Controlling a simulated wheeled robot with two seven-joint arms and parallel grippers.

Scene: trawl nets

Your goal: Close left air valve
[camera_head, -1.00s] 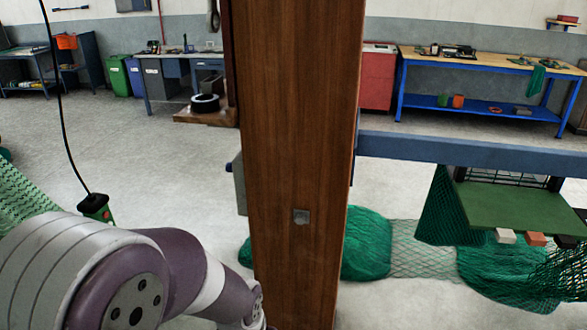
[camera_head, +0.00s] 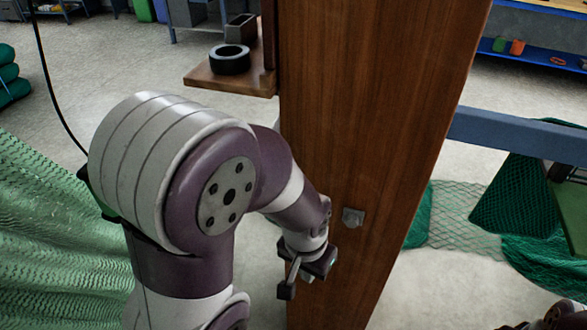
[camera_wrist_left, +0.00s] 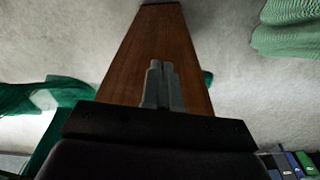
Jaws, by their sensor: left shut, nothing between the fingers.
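A wooden post (camera_head: 375,120) stands upright in the middle of the head view. A small grey metal fitting (camera_head: 352,217) sits on its front face; I cannot tell if this is the left air valve. My left gripper (camera_head: 287,288) is in front of the post, below and left of the fitting, apart from it in the picture. In the left wrist view its fingers (camera_wrist_left: 160,70) are together, with nothing between them, over the wooden post (camera_wrist_left: 150,30). No valve handle is clearly visible. My right gripper is not in view.
A wooden shelf (camera_head: 232,80) with a black ring (camera_head: 229,60) juts left from the post. A blue beam (camera_head: 510,130) runs right behind it.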

